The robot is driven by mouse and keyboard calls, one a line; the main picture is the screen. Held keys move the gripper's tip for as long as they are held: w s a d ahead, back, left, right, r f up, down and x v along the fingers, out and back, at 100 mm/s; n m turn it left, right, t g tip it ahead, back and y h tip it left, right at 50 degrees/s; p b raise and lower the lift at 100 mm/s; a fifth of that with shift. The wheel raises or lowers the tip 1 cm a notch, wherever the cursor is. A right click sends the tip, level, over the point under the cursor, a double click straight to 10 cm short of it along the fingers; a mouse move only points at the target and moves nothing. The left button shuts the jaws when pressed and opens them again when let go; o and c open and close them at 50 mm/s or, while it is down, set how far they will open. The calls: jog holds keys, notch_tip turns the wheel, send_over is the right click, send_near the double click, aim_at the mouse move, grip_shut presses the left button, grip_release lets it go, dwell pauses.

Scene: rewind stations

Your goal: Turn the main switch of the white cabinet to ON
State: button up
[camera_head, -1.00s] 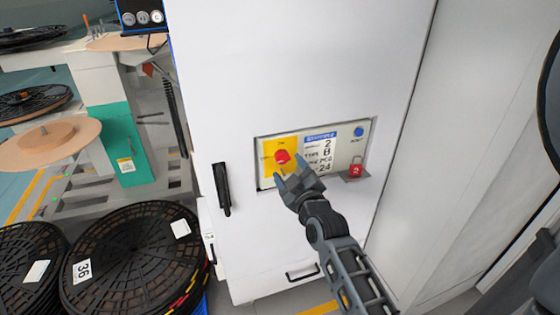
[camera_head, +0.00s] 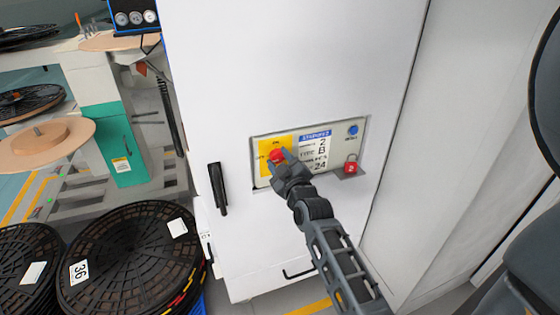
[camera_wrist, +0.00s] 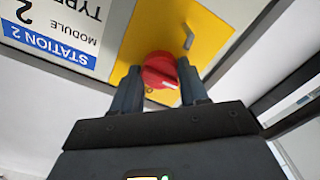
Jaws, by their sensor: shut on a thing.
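The white cabinet (camera_head: 290,60) stands in the middle of the head view, with a control panel (camera_head: 343,148) on its front. The main switch is a red rotary knob (camera_head: 278,154) on a yellow plate (camera_head: 264,168). In the wrist view the red knob (camera_wrist: 160,72) sits between my two fingers, and a grey metal piece (camera_wrist: 188,36) shows beside it on the yellow plate (camera_wrist: 212,40). My gripper (camera_head: 279,163) is at the panel, shut on the knob, with one finger on either side (camera_wrist: 162,88). In the head view the fingers partly cover the knob.
A black door handle (camera_head: 218,187) is left of the panel. Black reels (camera_head: 130,255) stand at the lower left. A grey-white wall (camera_head: 455,130) is to the right.

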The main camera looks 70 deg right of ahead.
jog(key=c, duration=0.5)
jog(key=shift+m, duration=0.3)
jog(key=shift+r+m+p, duration=0.1)
jog(key=shift+m+p, duration=0.7)
jog(key=shift+m, duration=0.4)
jog(key=m+p, duration=0.1)
jog(key=m, duration=0.3)
jog(key=shift+m+p, duration=0.3)
jog(key=shift+p, duration=0.05)
jog(key=m+p, duration=0.1)
jog(key=m, duration=0.4)
jog(key=shift+m, duration=0.3)
jog(key=m, duration=0.4)
jog(key=shift+m+p, duration=0.3)
